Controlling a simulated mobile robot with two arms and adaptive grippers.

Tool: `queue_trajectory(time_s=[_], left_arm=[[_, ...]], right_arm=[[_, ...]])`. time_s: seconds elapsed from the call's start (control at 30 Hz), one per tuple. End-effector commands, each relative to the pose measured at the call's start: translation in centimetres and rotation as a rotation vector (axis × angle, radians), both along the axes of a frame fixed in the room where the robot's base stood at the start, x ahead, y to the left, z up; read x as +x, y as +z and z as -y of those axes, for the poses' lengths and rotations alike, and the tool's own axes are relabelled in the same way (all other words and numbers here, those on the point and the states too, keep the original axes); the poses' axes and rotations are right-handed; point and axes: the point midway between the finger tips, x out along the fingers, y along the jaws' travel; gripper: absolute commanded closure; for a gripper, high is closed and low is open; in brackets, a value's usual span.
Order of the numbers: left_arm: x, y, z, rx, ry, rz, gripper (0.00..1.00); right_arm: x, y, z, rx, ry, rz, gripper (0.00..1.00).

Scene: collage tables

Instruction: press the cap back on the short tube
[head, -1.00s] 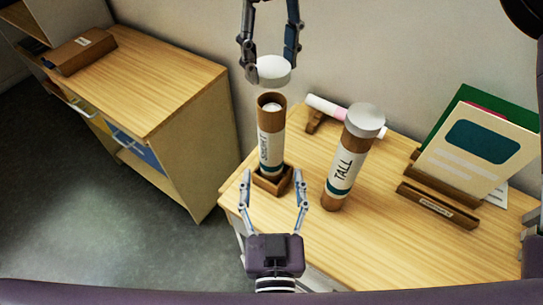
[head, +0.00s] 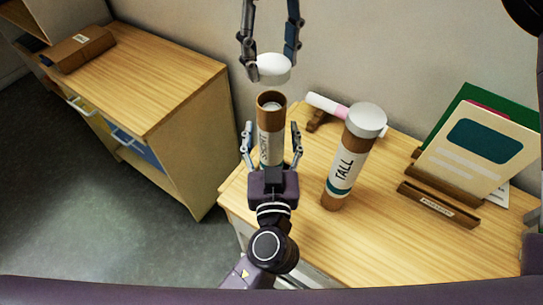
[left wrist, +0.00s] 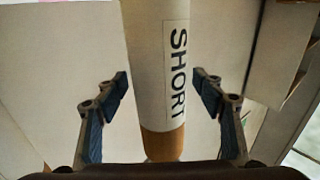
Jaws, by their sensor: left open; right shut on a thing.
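The short tube (head: 270,112) is brown with a white label and stands upright with its open top bare. The left wrist view shows its "SHORT" label (left wrist: 177,60). My right gripper (head: 271,70) comes down from the top of the head view and is shut on the white cap (head: 273,62), which it holds above the tube's mouth with a gap. My left gripper (head: 272,140) is open, its fingers on either side of the short tube. In the left wrist view its fingers (left wrist: 160,90) show space on both sides of the tube. The tube's base is hidden behind this gripper.
A tall tube (head: 345,165) with a white cap stands to the right on the wooden table (head: 390,235). A pink-and-white marker (head: 328,104) lies on a rest behind. Folders (head: 485,140) stand in a rack at right. A separate cabinet (head: 165,80) is at left.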

Motion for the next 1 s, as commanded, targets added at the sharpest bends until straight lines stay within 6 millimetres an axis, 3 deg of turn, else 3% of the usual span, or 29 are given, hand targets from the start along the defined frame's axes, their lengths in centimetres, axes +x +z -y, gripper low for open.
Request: queue_trajectory(time_s=[0.23,0.8,1.0], left_arm=[[0.04,-0.01,0.01,0.0,0.0,0.0,0.37],[0.01,-0.01,0.01,0.0,0.0,0.0,1.0],[0.01,-0.01,0.0,0.0,0.0,0.0,1.0]], right_arm=[[-0.01,0.01,-0.01,0.0,0.0,0.0,0.65],[-0.01,0.01,-0.01,0.0,0.0,0.0,0.65],[-0.03,-0.76,0.02,0.0,0.001,-0.002,0.65]])
